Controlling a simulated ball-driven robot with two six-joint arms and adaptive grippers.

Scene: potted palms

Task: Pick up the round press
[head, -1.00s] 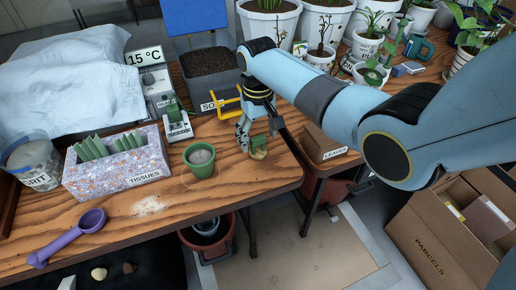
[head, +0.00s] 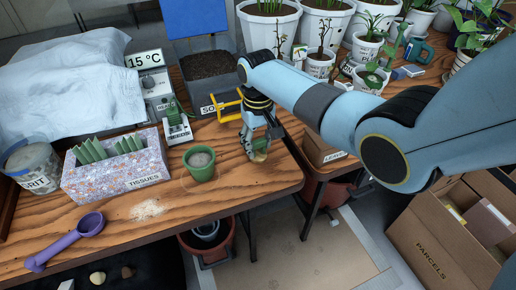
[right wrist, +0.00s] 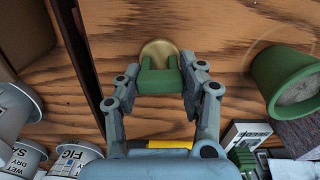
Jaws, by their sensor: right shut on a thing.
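The round press has a green handle (right wrist: 160,80) and a round brass-coloured base (right wrist: 158,48). In the head view the round press (head: 260,157) is at the table's front edge area, right of the green pot, mostly hidden by my fingers. My right gripper (right wrist: 160,74) is shut on its handle, one finger on each side. In the head view my right gripper (head: 258,146) points down over it. I cannot tell whether the base touches the table. My left gripper is not in view.
A green pot (head: 201,168) stands just left of the press. A tissue box (head: 118,172), a purple scoop (head: 68,240) and a spill of pale grains (head: 150,209) lie further left. A yellow-handled thing (head: 229,108) and a soil bin (head: 209,80) are behind. The table's front edge is close.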

